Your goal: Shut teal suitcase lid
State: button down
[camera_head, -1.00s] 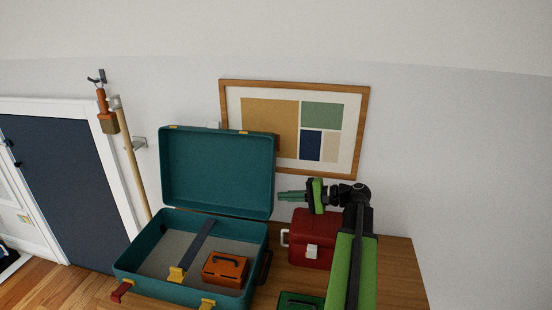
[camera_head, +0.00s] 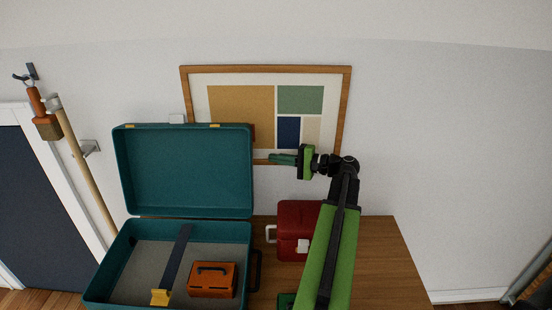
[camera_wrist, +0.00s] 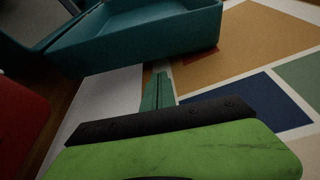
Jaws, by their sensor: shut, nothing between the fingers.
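The teal suitcase (camera_head: 98,262) stands open on the wooden desk. Its lid (camera_head: 185,170) is raised, leaning upright towards the wall. Inside the base lie an orange box (camera_head: 212,280) and a dark strap (camera_head: 177,260) with a yellow buckle. My gripper (camera_head: 280,159) is shut and empty, just right of the lid's upper right side and in front of the framed picture. In the wrist view my gripper's teal fingers (camera_wrist: 158,92) point towards the lid (camera_wrist: 140,40), which fills the upper left. A small gap seems to lie between fingertips and lid.
A red case (camera_head: 297,232) stands on the desk (camera_head: 378,245) right of the suitcase, below my arm. A green box (camera_head: 286,300) is partly hidden by my arm. A framed picture (camera_head: 345,105) hangs on the wall close behind my gripper. The desk's right part is clear.

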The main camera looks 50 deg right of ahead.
jog(key=x, duration=0.6)
jog(key=shift+w+a, duration=0.2)
jog(key=shift+w, duration=0.15)
